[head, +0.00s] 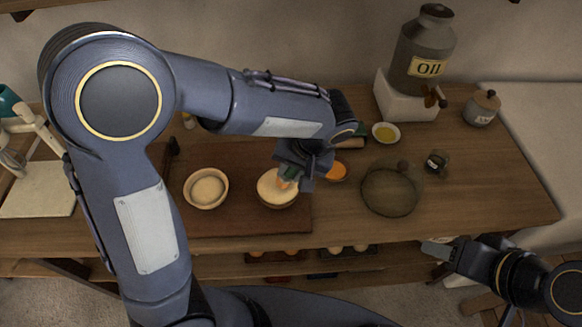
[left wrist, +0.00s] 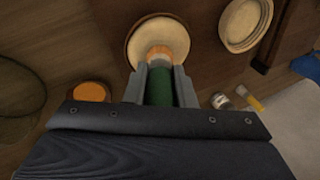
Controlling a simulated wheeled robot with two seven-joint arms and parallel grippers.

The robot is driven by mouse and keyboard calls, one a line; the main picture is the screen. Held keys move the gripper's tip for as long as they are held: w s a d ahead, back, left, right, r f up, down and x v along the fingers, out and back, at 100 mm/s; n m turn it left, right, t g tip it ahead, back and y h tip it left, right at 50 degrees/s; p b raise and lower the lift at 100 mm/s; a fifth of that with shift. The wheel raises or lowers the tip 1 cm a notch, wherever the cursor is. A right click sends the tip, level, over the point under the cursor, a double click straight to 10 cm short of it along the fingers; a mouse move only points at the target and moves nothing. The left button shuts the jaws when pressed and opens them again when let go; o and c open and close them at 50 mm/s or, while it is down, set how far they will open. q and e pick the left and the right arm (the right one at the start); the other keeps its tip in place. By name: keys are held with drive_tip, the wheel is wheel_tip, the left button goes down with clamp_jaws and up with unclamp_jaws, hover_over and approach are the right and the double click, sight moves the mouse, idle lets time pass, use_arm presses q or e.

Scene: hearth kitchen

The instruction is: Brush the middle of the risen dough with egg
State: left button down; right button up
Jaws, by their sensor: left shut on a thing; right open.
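My left gripper (head: 292,176) is shut on a brush with a green handle (left wrist: 159,88) and pale orange bristles (left wrist: 159,53). The brush tip is over the dough (head: 272,186) that fills a bowl (head: 280,206) on the brown board. In the left wrist view the bristles overlap the pale dough (left wrist: 160,35); I cannot tell whether they touch it. A small dish of orange egg (head: 336,171) stands just right of that bowl. A second bowl (head: 191,197) holds a smaller dough ball (head: 207,190). My right gripper (head: 440,249) is open and empty near the table's front edge.
A glass dome (head: 390,190) lies right of the egg dish, with a small dark jar (head: 436,162) beside it. An oil can (head: 424,50) on a white block and a dish of yellow oil (head: 386,132) stand behind. A pale board (head: 38,190) is at left.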

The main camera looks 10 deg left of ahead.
use_arm(q)
drive_tip(key=shift+f+b, duration=1.4)
drive_tip(key=shift+f, duration=0.25)
idle(0.5)
drive_tip(key=shift+s, duration=0.1)
drive_tip(key=shift+w+a, duration=0.3)
drive_tip(key=shift+w, duration=0.45)
drive_tip(key=shift+w+a, duration=0.3)
drive_tip(key=shift+w, duration=0.45)
drive_tip(key=shift+s, duration=0.15)
